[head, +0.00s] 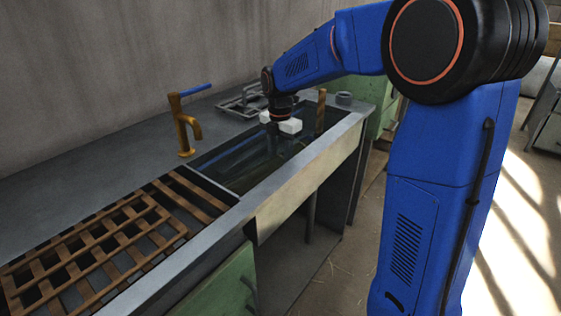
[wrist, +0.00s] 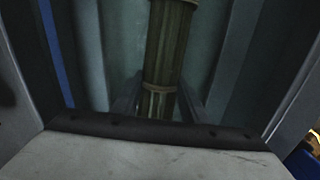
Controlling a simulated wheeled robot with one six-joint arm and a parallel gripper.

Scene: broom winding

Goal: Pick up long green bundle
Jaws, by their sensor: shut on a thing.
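The long green bundle (wrist: 167,45) shows in the wrist view as a straight olive-brown bunch of stalks, with pale ties near its top and middle. It runs from the top edge down between the two dark fingers of my gripper (wrist: 158,100), which are shut on it. In the head view, my gripper (head: 281,124) is over the far end of the sink, with pale blocks at its end. Its fingertips are hard to make out there. A brown upright piece (head: 321,108) stands just right of it; I cannot tell whether it is the bundle.
The dark sink basin (head: 235,165) lies below my gripper, with a raised front rim (head: 300,160). A brass tap (head: 184,130) with a blue lever stands behind it. A wooden slatted rack (head: 100,250) lies at the left. A grey wire rack (head: 240,104) is at the back.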

